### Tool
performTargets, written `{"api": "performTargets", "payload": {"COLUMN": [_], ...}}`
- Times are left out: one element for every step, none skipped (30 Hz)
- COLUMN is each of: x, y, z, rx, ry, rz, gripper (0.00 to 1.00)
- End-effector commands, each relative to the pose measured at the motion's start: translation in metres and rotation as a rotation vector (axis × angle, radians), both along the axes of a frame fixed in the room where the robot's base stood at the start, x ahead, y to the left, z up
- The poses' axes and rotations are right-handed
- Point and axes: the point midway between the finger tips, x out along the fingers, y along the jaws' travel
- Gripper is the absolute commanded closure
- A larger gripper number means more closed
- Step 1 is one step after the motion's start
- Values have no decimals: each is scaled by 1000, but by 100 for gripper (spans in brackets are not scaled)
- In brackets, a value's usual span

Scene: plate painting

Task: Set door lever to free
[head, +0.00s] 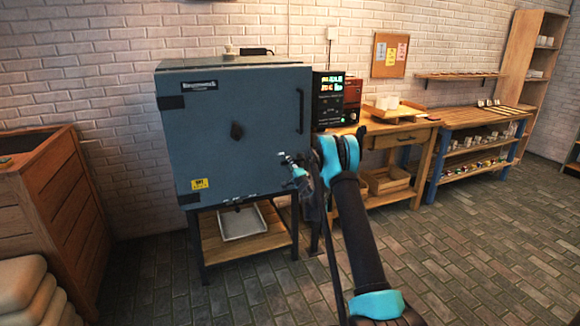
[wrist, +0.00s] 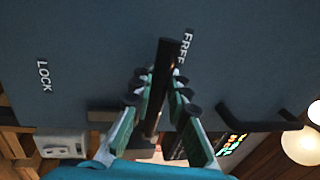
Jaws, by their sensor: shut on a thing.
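The blue-grey kiln door (head: 225,160) is closed, with a dark diamond-shaped part at its middle and an upright black handle (head: 300,111) near its right edge. My gripper (head: 287,158) is in front of the door's lower right part in the head view. In the wrist view, my gripper (wrist: 160,80) is shut on the black door lever (wrist: 169,55), one finger on each side. The lever's end lies beside the word FREE (wrist: 185,47), away from the word LOCK (wrist: 44,75). The lever is not clear in the head view, and its lower end is partly hidden by the fingers.
A lit control box (head: 328,97) stands right of the kiln. A wooden workbench (head: 400,132) and shelves run along the brick wall. A wooden crate unit (head: 50,190) stands at the left. A tray (head: 241,222) lies under the kiln. The floor at the front is clear.

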Motion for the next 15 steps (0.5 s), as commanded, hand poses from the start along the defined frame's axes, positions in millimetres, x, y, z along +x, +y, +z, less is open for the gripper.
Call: {"api": "performTargets", "payload": {"x": [0,0,0,0,0,0,0,0,0,0,0,0,0,0,0], "y": [-1,-1,-1,-1,-1,-1,-1,-1,-1,-1,-1,-1,-1,-1,-1], "z": [1,2,2,3,3,3,3,3,4,4,4,4,4,4,4], "rx": [12,18,25,29,33,38,40,42,44,45,45,46,46,46,46], "ry": [4,6,8,9,11,12,13,14,14,15,15,15,15,15,15], "rz": [-1,0,-1,-1,-1,-1,-1,-1,-1,-1,-2,-2,-2,-2,-2], "gripper": [100,100,100,100,100,100,100,100,100,100,100,100,100,100,100]}}
